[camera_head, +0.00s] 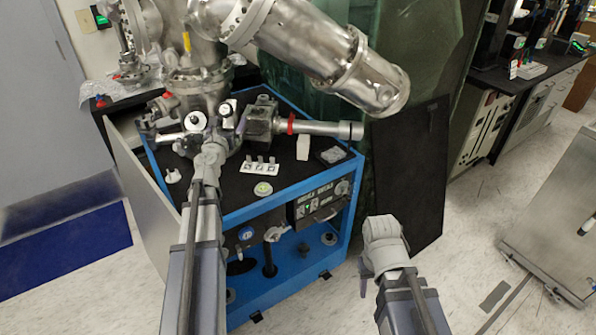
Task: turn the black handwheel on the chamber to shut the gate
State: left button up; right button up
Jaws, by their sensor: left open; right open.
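The steel chamber (197,82) stands on the blue cart (290,193), with flanges and ports around it. My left gripper (229,126) is open and reaches up to the chamber's lower front, beside the small round white-faced dials (196,121). A dark valve block (261,120) with a steel tube (325,129) sits just right of it. I cannot clearly make out the black handwheel; my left gripper and wrist cover part of this area. Whether the gripper touches anything there is too small to tell. My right gripper (366,278) is open and empty, over the floor right of the cart.
A white sample holder (260,168), a white block (303,147) and a small tray (333,155) lie on the black cart top. A large steel cylinder (372,85) overhangs the right side. A dark panel (408,165) stands behind.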

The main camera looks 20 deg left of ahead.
aim_at(224, 112)
pick_arm(q)
jog(key=s+d+f+m+g+h, duration=0.1)
jog(key=d+f+m+g+h, duration=0.1)
jog(key=d+m, duration=0.5)
jog(key=s+d+f+m+g+h, duration=0.2)
jog(key=d+f+m+h, duration=0.2)
jog(key=d+m, duration=0.3)
jog(key=s+d+f+m+g+h, duration=0.1)
jog(key=d+f+m+g+h, duration=0.1)
jog(key=d+f+m, duration=0.2)
jog(key=shift+s+d+f+m+h, duration=0.25)
jog(key=shift+d+m+h, duration=0.15)
jog(key=shift+d+m, duration=1.95)
jog(key=shift+d+n, duration=0.5)
jog(key=shift+n, duration=0.05)
